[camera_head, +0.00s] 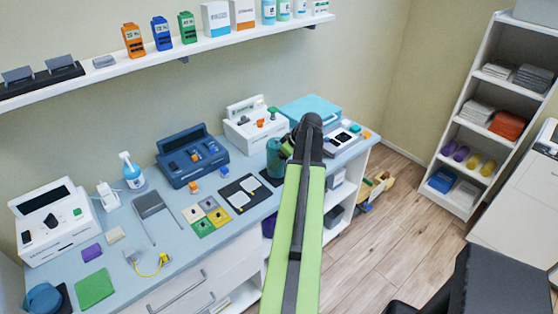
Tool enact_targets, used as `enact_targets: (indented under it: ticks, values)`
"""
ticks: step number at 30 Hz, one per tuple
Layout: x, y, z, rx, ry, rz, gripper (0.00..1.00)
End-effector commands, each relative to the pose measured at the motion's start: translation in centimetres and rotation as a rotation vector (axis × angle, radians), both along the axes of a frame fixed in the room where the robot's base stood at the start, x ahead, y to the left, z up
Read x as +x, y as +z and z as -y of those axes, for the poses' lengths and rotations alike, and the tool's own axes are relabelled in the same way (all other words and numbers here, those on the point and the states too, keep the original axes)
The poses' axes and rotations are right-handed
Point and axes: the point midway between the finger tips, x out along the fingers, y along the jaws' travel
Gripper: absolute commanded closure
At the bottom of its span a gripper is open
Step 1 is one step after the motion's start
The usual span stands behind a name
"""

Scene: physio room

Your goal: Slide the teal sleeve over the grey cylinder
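A teal upright piece (274,160), which looks like the teal sleeve, stands or hangs over the back half of the desk, just left of my arm's dark end joint. My gripper (288,148) is mostly hidden behind my own arm; only a small dark part shows at the teal piece's right side. I cannot tell whether its fingers are open or touch the piece. I cannot make out the grey cylinder; it may be hidden behind my arm or inside the teal piece.
The blue desk (165,220) is crowded. A dark blue device (190,158) and a white device (245,125) stand behind. A black mat with white cards (243,193) and coloured tiles (206,215) lie left of my arm. A shelf (150,62) runs above.

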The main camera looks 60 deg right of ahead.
Motion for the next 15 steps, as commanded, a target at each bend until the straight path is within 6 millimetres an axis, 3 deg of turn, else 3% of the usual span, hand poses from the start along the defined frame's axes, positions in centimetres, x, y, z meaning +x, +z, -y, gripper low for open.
enact_targets:
  ticks: [13, 14, 15]
  values:
    - [0.03, -0.12, -0.02, 0.000, 0.000, 0.001, 0.78]
    - [0.03, -0.12, -0.02, 0.000, 0.000, 0.001, 0.21]
    - [0.03, -0.12, -0.02, 0.000, 0.000, 0.001, 0.16]
